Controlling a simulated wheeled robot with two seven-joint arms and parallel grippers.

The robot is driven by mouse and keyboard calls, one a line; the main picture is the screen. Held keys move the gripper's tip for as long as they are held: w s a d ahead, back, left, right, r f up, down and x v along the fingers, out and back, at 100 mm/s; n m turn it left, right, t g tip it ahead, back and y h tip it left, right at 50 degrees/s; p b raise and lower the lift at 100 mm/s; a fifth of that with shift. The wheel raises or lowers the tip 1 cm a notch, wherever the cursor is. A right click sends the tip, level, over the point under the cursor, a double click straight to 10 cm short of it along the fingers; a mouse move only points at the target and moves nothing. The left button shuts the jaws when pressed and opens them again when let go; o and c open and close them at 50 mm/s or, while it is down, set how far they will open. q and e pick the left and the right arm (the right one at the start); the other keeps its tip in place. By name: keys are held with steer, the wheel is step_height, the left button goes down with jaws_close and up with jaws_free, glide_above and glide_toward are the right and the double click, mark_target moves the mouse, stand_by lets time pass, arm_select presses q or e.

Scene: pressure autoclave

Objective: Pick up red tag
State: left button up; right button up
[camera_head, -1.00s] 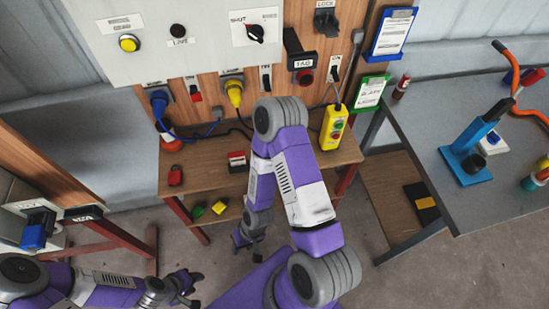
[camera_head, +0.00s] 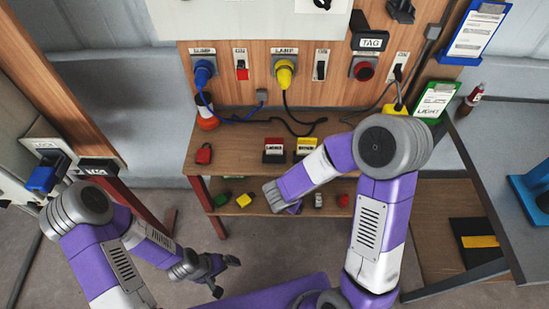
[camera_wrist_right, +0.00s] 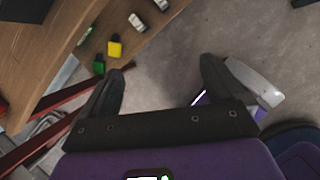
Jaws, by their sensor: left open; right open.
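Several red things show in the head view, and I cannot tell for certain which is the red tag. A red-and-black labelled piece (camera_head: 275,150) stands on the bench top beside a yellow one. A red padlock-like piece (camera_head: 204,154) lies to its left, and a small red piece (camera_head: 343,200) is on the lower shelf. My left gripper (camera_head: 226,276) is open and empty over the floor, left of centre. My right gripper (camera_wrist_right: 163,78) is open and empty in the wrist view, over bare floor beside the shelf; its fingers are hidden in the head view.
The yellow labelled piece (camera_head: 305,147) is on the bench. Green (camera_head: 222,199), yellow (camera_head: 243,200) and white (camera_head: 318,200) small pieces lie on the lower shelf. Blue (camera_head: 203,74) and yellow (camera_head: 284,72) plugs with cables hang above the bench. A grey table (camera_head: 490,150) stands right.

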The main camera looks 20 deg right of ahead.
steer(key=w+r+n+t+h+b, duration=0.1)
steer(key=w+r+n+t+b, duration=0.1)
steer(key=w+r+n+t, duration=0.4)
steer(key=t+b, duration=0.1)
steer(key=t, duration=0.1)
glide_toward(274, 144)
step_height(274, 144, down, 3)
steer(key=w, duration=0.2)
steer(key=x, duration=0.2)
steer(key=r+b+x, duration=0.1)
steer(key=x, duration=0.4)
steer(key=shift+w+d+r, duration=0.15)
steer(key=shift+w+d, duration=0.3)
steer(key=shift+w, duration=0.05)
arm_select(q)
step_height(274, 144, down, 5)
steer(key=shift+f, duration=0.2)
arm_select(e)
steer(key=c, duration=1)
